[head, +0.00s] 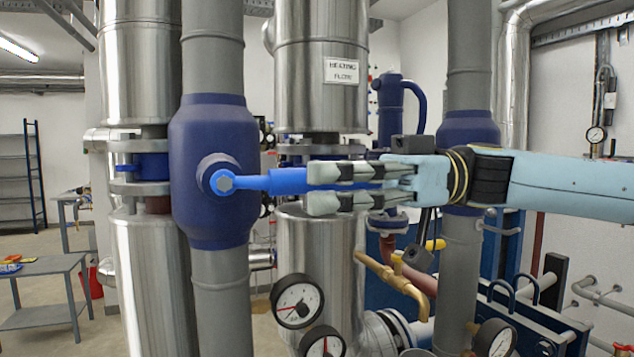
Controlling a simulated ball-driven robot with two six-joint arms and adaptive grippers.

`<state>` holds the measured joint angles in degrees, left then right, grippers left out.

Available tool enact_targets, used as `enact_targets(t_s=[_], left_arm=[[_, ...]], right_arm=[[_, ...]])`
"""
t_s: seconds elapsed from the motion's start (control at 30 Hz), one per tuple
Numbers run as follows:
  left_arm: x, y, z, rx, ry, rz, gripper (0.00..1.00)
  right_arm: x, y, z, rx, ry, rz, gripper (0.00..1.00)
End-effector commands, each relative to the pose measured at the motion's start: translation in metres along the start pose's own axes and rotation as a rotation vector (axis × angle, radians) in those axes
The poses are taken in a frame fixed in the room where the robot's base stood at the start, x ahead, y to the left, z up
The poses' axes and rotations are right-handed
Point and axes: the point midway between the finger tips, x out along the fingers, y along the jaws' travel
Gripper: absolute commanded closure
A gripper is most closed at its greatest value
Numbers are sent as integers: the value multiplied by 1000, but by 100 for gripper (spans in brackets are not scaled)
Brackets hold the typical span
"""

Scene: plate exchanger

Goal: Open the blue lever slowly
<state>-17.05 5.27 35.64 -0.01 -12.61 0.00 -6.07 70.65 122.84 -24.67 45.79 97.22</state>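The blue lever (285,181) sticks out level to the right from the hub of a dark blue valve body (213,150) on a grey vertical pipe. My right gripper (322,188) comes in from the right, with one finger above the lever's outer end and the other below it. The lever's end runs between the fingers, and part of it is hidden by them. The fingers lie close along the lever and look closed around it. My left gripper is out of view.
Shiny insulated pipes (325,80) stand just behind the lever. Pressure gauges (297,301) sit below the gripper. A second dark blue valve body (468,128) is behind my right wrist. A low grey table (40,266) stands at the far left, with open floor around it.

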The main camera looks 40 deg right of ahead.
Motion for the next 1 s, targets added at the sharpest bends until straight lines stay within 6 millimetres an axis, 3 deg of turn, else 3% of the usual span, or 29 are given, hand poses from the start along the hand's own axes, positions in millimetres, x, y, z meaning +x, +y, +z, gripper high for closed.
enact_targets(t_s=[0.03, 0.3, 0.8, 1.0], left_arm=[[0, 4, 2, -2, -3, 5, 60], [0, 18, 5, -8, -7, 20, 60], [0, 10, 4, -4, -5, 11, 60], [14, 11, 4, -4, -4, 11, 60]], right_arm=[[0, 0, 0, 0, 0, 0, 68], [0, 0, 0, 0, 0, 0, 100], [0, 0, -6, -6, -68, -1, 100], [0, 0, -13, -6, -159, 0, 100]])
